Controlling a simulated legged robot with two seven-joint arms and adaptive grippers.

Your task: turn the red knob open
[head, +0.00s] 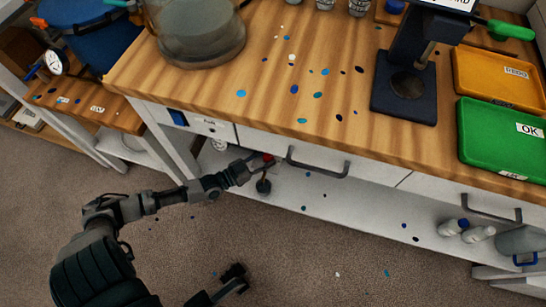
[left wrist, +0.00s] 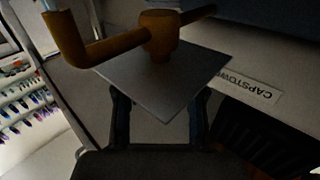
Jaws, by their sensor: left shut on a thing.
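The red knob (head: 268,157) shows as a small red patch at the tips of my left gripper (head: 260,165), below the bench's front edge. The left gripper is shut on it, and its fingers hide most of it. In the left wrist view the two dark fingers (left wrist: 160,115) stand on either side of a grey square plate (left wrist: 165,85). An orange-brown pipe with a fitting (left wrist: 160,35) lies beyond the plate. My right gripper (head: 233,278) is low in the head view, over the floor and away from the bench; its finger opening is unclear.
A drawer handle (head: 318,164) is just right of the left gripper. The wooden bench top (head: 290,75) carries a glass vessel (head: 200,35), a dark press stand (head: 405,90), an orange tray (head: 500,78) and a green tray (head: 500,140).

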